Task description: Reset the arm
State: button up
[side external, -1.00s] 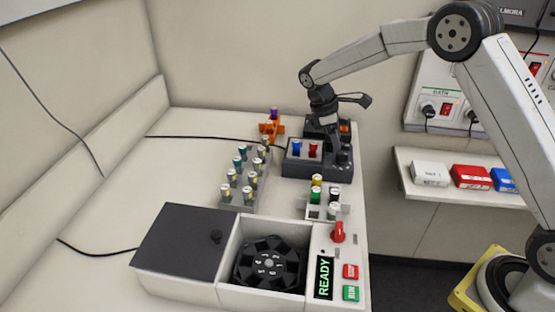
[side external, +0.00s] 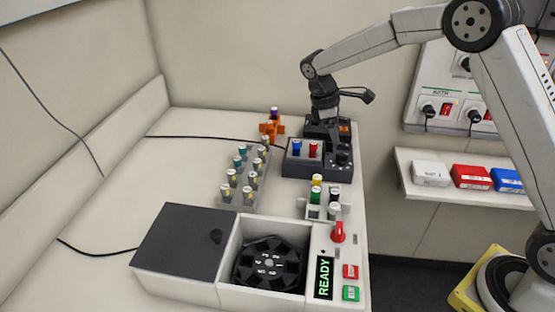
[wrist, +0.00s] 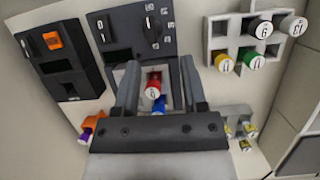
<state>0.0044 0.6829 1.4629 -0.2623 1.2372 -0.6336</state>
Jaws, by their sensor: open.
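My gripper (wrist: 159,68) is open. In the wrist view its two fingers stand apart, with a red-capped vial (wrist: 153,88) and part of a blue-capped vial (wrist: 158,106) showing between them. In the side view my gripper (side external: 325,122) hangs pointing down over the back of the dark shaker block. The red vial (side external: 313,149) and blue vial (side external: 297,148) stand upright in that block (side external: 300,170), in front of my gripper, and nothing is seen held. The fingertips are hard to make out in the side view.
A grey rack (side external: 236,205) of several vials stands left of the shaker block. An orange holder (side external: 268,128) with a purple-capped vial is behind. A small rack (side external: 343,210) with coloured caps and a centrifuge (side external: 190,240) are nearer. Space above the bench is clear.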

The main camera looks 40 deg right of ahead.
jog(key=s+a+f+m+t+y, duration=0.1)
jog(key=s+m, duration=0.3)
jog(key=s, duration=0.6)
jog(key=s+a+f+m+t+y, duration=0.1)
jog(key=s+a+m+t, duration=0.2)
jog(key=s, duration=0.7)
jog(key=shift+s+a+f+m+t+y, duration=0.35)
jog(key=shift+m+t, duration=0.25)
jog(key=shift+m, duration=0.2)
